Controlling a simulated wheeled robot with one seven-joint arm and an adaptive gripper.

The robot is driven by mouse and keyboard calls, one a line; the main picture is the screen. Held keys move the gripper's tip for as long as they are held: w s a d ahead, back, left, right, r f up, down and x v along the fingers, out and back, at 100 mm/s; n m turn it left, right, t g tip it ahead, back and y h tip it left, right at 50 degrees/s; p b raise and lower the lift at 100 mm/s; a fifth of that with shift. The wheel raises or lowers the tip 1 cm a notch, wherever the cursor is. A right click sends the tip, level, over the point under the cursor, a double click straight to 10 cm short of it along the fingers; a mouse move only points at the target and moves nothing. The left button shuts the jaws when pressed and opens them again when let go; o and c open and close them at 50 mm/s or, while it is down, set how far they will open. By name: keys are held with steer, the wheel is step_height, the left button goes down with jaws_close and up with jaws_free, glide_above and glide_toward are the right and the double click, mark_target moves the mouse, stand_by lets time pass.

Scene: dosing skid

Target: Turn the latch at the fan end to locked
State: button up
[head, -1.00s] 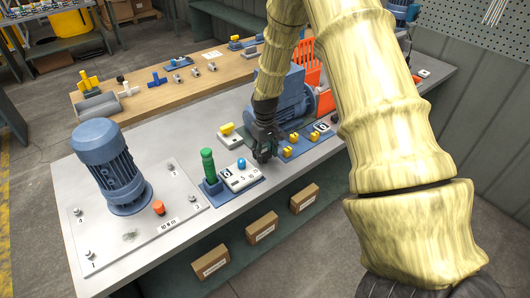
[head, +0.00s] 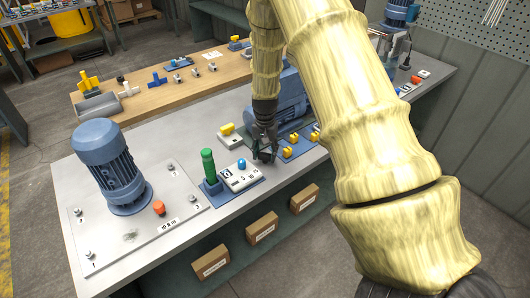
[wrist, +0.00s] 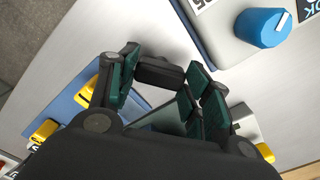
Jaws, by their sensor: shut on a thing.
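My gripper (head: 264,157) is low over the bench, between the white dial box and the blue latch plate. In the wrist view its green-padded fingers (wrist: 163,88) are closed about a dark block (wrist: 160,72); I cannot tell whether this block is part of a latch. Yellow latch handles (head: 287,152) stand on a blue plate (head: 298,150) just right of the gripper. In the wrist view yellow handles show left of the fingers (wrist: 45,130) and at the right (wrist: 240,110). The blue motor (head: 291,103) stands behind, partly hidden by my arm. Which latch is at its fan end is unclear.
A white box (head: 240,178) with a blue knob (wrist: 263,27) and a green handle (head: 208,163) stand left of the gripper. A yellow-handled block (head: 228,133) is behind. A tall blue motor (head: 108,165) stands at the far left. My arm covers the right side.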

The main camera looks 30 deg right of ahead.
mark_target(265, 154)
steer(key=m, duration=0.3)
steer(key=shift+w+r+m, duration=0.1)
steer(key=shift+r+m, duration=0.05)
steer(key=shift+m, duration=0.15)
steer(key=shift+m+p, duration=0.45)
steer(key=shift+m, duration=1.35)
steer(key=shift+d, duration=0.1)
steer(key=o, duration=1)
steer(key=shift+o, duration=0.2)
step_height(265, 154, up, 12)
